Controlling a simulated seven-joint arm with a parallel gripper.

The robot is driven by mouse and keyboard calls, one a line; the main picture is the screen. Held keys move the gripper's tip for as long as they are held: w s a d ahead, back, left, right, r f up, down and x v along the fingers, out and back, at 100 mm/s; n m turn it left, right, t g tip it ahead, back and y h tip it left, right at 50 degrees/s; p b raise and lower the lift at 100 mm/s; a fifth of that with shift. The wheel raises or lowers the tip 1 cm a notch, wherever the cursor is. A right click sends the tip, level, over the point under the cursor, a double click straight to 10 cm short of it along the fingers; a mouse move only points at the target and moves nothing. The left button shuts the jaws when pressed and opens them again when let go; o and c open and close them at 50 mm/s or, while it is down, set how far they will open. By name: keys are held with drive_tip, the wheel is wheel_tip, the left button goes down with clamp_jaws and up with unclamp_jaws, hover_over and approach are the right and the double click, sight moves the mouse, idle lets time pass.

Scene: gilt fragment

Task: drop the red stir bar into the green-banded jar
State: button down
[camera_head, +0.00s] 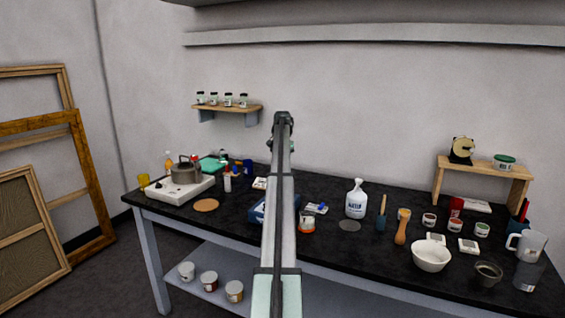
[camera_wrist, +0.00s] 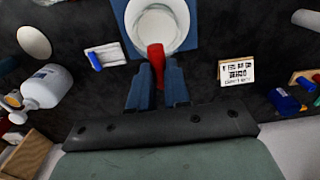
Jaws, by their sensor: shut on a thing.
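In the wrist view my gripper (camera_wrist: 157,70) is shut on a red stir bar (camera_wrist: 156,54), which sticks out beyond the two blue fingertips. The bar's far end overlaps the rim of a round white dish-like thing (camera_wrist: 140,18) on a blue square base; I cannot tell whether they touch. In the head view my arm hides the gripper and the stir bar. Small jars (camera_head: 228,100) stand on the wall shelf and a green-marked tub (camera_head: 482,229) is at the right of the bench. I cannot tell which thing is the green-banded jar.
A blue device (camera_head: 257,212) is partly behind my arm. A white bottle (camera_head: 356,200) stands right of it, also in the wrist view (camera_wrist: 48,88). A hotplate with a pot (camera_head: 184,172) is at the left. A white bowl (camera_head: 431,257) and cups crowd the right.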

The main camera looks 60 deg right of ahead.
drive_tip(key=shift+f, duration=2)
drive_tip(key=c, duration=1)
unclamp_jaws()
drive_tip(key=shift+r, duration=0.15)
wheel_tip(320, 180, up, 14)
drive_tip(key=shift+f, duration=0.2)
